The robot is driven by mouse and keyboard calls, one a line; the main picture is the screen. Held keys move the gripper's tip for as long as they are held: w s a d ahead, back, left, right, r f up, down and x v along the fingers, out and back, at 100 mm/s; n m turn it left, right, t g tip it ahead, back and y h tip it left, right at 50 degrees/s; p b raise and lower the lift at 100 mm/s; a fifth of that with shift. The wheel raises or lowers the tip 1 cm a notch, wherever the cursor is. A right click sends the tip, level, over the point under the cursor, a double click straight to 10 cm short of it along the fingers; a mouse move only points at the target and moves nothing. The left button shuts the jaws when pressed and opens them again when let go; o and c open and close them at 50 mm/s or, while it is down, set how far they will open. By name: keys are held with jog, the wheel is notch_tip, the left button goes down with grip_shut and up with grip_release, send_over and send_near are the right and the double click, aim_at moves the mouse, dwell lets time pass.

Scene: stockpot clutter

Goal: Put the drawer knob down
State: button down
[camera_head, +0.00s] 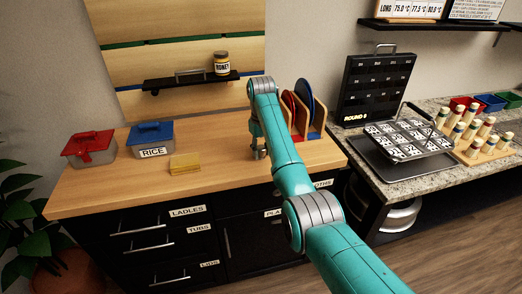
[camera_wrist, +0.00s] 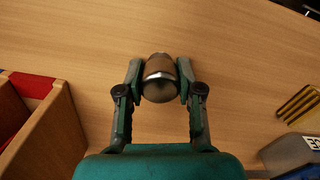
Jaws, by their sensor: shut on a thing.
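The drawer knob (camera_wrist: 160,90) is a small rounded piece with a dark end, a shiny metal band and a brownish part, seen in the wrist view between my fingers. My gripper (camera_wrist: 159,79) is shut on it, one finger on each side. In the head view my gripper (camera_head: 258,154) points down at the wooden worktop (camera_head: 225,188), low over its middle. The knob is hard to make out there. I cannot tell whether the knob touches the wood.
A wooden rack (camera_head: 315,128) with red and blue plates stands close right of my gripper. Yellow sponge-like blocks (camera_head: 184,163), a blue-lidded RICE box (camera_head: 151,139) and a red-lidded box (camera_head: 90,148) stand left. The worktop between the blocks and my gripper is clear.

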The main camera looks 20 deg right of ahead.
aim_at(261, 147)
jog(key=shift+f, duration=0.1)
jog(key=c, duration=0.7)
grip_release()
jog(key=shift+c, duration=0.2)
notch_tip(261, 147, up, 12)
